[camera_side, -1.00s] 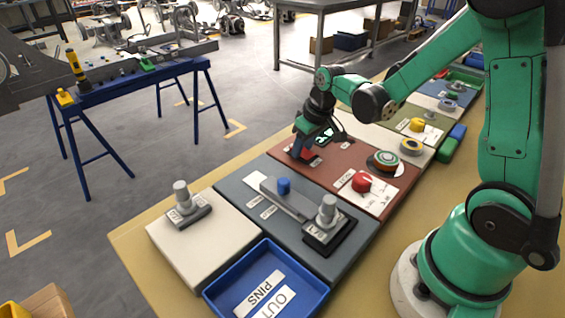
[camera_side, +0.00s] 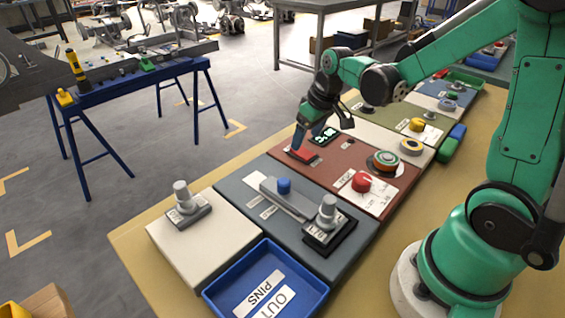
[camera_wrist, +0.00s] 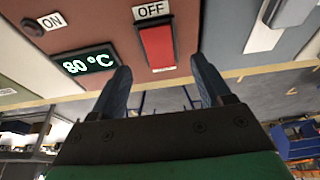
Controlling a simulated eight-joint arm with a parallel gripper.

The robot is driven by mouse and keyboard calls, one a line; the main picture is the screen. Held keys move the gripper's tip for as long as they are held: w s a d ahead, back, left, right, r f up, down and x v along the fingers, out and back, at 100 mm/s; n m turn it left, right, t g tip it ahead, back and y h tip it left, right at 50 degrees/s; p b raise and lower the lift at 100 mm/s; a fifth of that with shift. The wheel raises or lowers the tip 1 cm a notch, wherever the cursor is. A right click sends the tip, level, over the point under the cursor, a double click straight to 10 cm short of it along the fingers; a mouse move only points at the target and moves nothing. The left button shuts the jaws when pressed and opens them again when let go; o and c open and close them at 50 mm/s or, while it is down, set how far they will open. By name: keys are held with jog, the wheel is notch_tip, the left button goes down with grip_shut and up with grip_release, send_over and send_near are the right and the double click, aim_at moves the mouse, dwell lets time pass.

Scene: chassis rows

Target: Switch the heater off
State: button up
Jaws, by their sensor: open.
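The red-brown panel (camera_side: 338,166) carries a red block-shaped switch (camera_side: 303,156). In the wrist view this red switch (camera_wrist: 157,45) sits beside a white OFF label (camera_wrist: 151,9). A lit display (camera_wrist: 89,61) reads 80 °C in green, and it also shows in the side view (camera_side: 325,135). A white ON label (camera_wrist: 52,21) is next to a small dark round part (camera_wrist: 32,27). My gripper (camera_side: 308,144) is open and empty above the panel by the red switch. In the wrist view its blue fingertips (camera_wrist: 161,68) are apart, with the switch between and beyond them.
A red knob (camera_side: 361,182) and a round striped part (camera_side: 383,162) stand on the same panel. The grey-blue panel (camera_side: 335,262) with a blue knob (camera_side: 284,186) lies nearer the camera. A blue tray (camera_side: 225,299) is in front. The green panel (camera_side: 432,137) lies beyond.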

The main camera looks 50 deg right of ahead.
jog(key=shift+v, duration=1.2)
jog(key=shift+a+r, duration=0.1)
jog(key=shift+a, duration=0.05)
jog(key=s+a+r+t, duration=0.3)
jog(key=s+a, duration=0.3)
jog(key=a, duration=0.2)
jog(key=shift+s+a+r+t, duration=0.2)
jog(key=shift+r+t, duration=0.2)
jog(key=shift+r, duration=0.2)
